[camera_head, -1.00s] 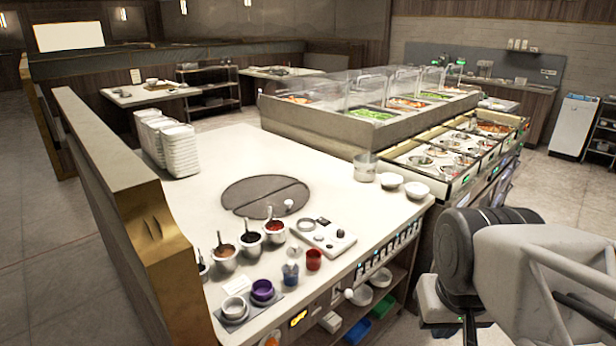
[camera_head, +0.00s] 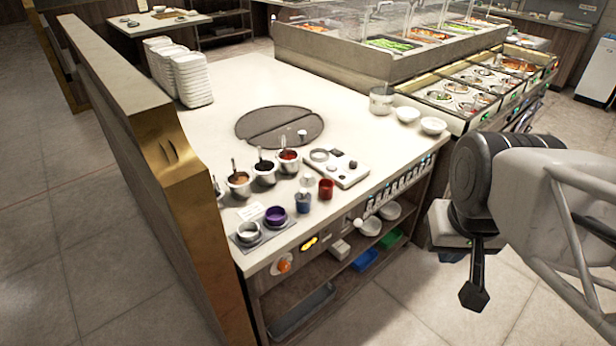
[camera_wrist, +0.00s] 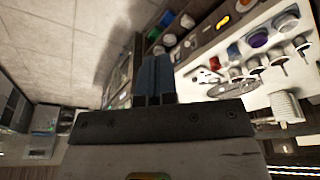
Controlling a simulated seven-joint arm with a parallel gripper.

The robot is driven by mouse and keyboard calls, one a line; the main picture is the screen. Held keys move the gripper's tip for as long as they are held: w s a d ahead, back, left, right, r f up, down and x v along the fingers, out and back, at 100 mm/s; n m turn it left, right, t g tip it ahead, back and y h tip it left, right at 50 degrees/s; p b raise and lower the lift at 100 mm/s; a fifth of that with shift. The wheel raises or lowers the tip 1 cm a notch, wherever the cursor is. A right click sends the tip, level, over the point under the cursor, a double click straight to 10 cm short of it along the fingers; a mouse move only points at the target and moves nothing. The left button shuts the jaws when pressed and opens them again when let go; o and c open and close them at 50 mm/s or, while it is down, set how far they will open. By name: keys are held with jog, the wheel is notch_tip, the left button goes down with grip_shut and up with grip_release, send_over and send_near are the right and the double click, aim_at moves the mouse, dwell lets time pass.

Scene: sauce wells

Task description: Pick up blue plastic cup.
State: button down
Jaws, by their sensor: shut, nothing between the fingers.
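The blue plastic cup (camera_head: 303,204) stands near the front edge of the white counter (camera_head: 215,125) in the head view. A red cup (camera_head: 326,189) is just right of it, and a clear item is close behind it. In the wrist view the blue cup (camera_wrist: 233,50) is small, between the red cup and a purple bowl. My gripper (camera_head: 474,297) is shut and empty, pointing down past the counter's right side, well apart from the cup. Its fingers (camera_wrist: 155,75) are together in the wrist view.
Left of the cup is a purple bowl (camera_head: 276,215) beside a metal bowl (camera_head: 248,232). Shelves (camera_head: 350,255) are below the counter edge. A tall partition (camera_head: 150,130) bounds the left. Open floor lies at front right.

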dwell(0.4)
jog(key=shift+c, duration=0.7)
grip_release()
jog(key=n+y, duration=0.4)
jog(key=n, duration=0.9)
send_over(311, 200)
jog(key=shift+g, duration=0.3)
notch_tip(311, 200, down, 19)
jog(key=shift+w+f, duration=0.1)
jog(key=shift+f, duration=0.1)
